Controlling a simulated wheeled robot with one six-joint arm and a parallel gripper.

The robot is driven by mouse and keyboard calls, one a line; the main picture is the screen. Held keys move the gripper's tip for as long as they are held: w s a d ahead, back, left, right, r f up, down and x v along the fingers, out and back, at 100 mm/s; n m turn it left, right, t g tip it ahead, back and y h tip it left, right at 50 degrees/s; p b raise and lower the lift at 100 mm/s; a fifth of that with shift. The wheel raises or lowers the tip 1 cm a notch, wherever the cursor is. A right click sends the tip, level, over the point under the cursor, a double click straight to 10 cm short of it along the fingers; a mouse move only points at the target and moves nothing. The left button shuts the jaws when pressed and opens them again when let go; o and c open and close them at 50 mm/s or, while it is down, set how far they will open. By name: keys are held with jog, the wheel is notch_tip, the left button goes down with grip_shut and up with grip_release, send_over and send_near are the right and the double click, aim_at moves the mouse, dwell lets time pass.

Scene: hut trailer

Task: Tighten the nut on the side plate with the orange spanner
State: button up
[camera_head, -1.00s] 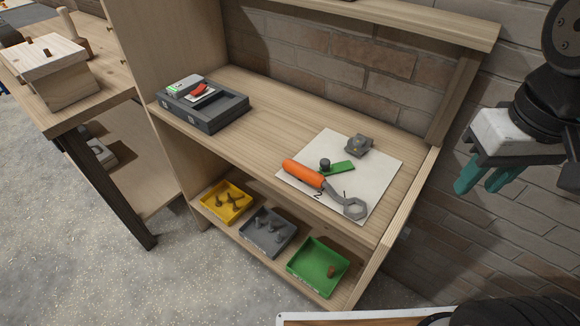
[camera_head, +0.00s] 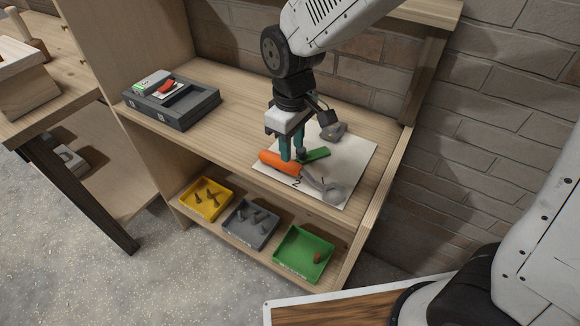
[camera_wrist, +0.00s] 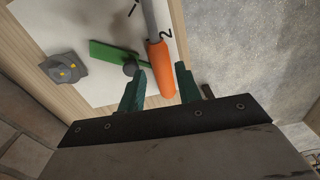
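The spanner has an orange handle (camera_head: 275,163) and a grey ring head (camera_head: 333,193). It lies on a white sheet (camera_head: 358,158) on the bench top. My gripper (camera_head: 292,158) is open, pointing down at the handle. In the wrist view its teal fingers (camera_wrist: 160,76) stand either side of the orange handle (camera_wrist: 161,70), with gaps; whether they are level with it or above it I cannot tell. I cannot make out a side plate with a nut.
A grey block (camera_head: 334,131) with yellow spots sits at the sheet's back. A dark tray (camera_head: 185,119) with a red item stands at the bench's left. Yellow (camera_head: 190,211), grey (camera_head: 236,238) and green (camera_head: 284,260) bins of small parts are on the lower shelf. A brick wall stands behind.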

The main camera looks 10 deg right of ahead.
aim_at(301, 174)
jog(key=f, duration=0.6)
jog(key=shift+w+a, duration=0.2)
jog(key=shift+w, duration=0.1)
grip_shut()
